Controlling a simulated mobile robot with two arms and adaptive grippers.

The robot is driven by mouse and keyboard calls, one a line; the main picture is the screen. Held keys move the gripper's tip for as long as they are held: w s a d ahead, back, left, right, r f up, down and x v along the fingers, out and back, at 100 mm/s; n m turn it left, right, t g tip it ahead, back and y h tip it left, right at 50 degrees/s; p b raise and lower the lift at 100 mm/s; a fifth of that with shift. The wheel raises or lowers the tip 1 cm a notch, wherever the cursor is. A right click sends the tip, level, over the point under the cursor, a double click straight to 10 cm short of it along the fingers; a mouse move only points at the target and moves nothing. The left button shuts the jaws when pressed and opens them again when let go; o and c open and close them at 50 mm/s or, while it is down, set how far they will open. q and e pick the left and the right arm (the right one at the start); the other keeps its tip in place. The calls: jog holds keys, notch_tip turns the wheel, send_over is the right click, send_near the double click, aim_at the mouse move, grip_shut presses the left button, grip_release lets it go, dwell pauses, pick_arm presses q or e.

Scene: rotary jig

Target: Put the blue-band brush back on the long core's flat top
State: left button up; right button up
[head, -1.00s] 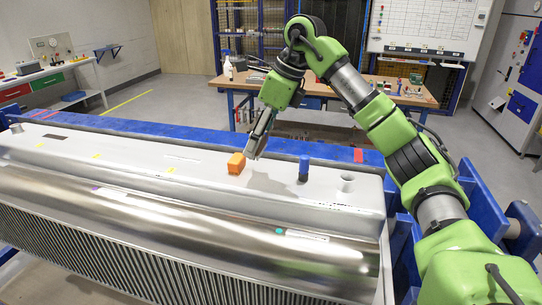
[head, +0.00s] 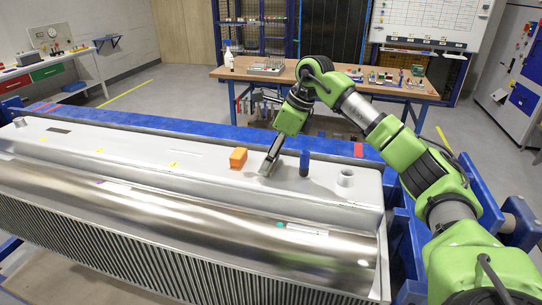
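The long core (head: 115,148) lies across the view, with a pale flat top above a shiny metal curve and a ribbed front. My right gripper (head: 268,166) points down at the flat top, between an orange block (head: 238,158) and a dark blue upright cylinder (head: 304,163). Its long grey fingers look close together and their tips are at or just above the surface. I cannot tell whether they hold something thin. No brush with a blue band can be made out clearly. My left gripper is not in view.
A short pale stub (head: 345,178) stands right of the blue cylinder. A blue frame beam (head: 190,128) runs behind the core. The flat top left of the orange block is mostly clear. A wooden workbench (head: 410,89) stands behind.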

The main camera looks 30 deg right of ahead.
jog(key=shift+f, duration=0.2)
jog(key=o, duration=1.1)
jog(key=shift+c, duration=0.2)
jog(key=shift+r, duration=0.15)
jog(key=shift+r, duration=0.2)
jog(key=b+v, duration=0.2)
jog(key=v, duration=0.9)
jog(key=shift+r, duration=0.4)
jog(key=shift+d, duration=0.1)
